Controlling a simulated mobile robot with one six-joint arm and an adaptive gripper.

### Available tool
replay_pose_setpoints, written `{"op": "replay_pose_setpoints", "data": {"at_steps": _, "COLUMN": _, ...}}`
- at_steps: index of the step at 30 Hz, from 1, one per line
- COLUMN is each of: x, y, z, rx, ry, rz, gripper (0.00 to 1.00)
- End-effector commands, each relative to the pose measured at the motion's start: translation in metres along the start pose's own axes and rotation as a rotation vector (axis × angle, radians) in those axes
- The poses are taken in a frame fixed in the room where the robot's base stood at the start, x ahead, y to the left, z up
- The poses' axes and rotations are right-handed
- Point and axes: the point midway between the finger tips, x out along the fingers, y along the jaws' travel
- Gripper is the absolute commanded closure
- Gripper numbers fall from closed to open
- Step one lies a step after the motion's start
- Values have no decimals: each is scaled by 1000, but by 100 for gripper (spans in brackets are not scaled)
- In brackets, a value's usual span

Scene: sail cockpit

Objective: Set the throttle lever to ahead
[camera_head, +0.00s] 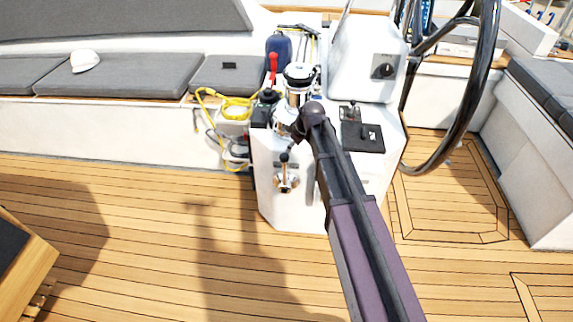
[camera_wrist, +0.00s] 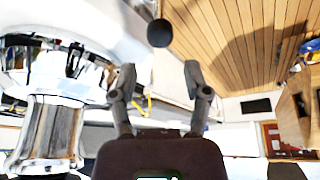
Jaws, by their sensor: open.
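The throttle lever (camera_head: 285,166) has a black ball knob and a round chrome base on the front face of the white console (camera_head: 268,190). Its knob (camera_wrist: 159,33) shows in the wrist view as a dark ball beyond my fingertips, roughly in line with the gap between them. My gripper (camera_wrist: 160,73) is open, with nothing between its two fingers. In the head view my gripper is small and partly hidden by my arm, just above the lever. I cannot tell the exact distance from fingers to knob.
A chrome winch (camera_head: 298,82) stands on the console close to my gripper and fills the left of the wrist view (camera_wrist: 45,130). A black control panel (camera_head: 362,136) and steering wheel (camera_head: 478,80) are to the right. Yellow rope (camera_head: 232,103) hangs left. The teak floor (camera_head: 150,220) is clear.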

Motion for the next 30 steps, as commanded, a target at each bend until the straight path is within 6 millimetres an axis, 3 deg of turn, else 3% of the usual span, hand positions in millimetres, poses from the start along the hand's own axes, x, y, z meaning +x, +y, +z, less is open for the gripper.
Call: {"op": "replay_pose_setpoints", "data": {"at_steps": 30, "x": 88, "y": -1, "z": 0, "rx": -1, "ry": 0, "rz": 0, "gripper": 38}}
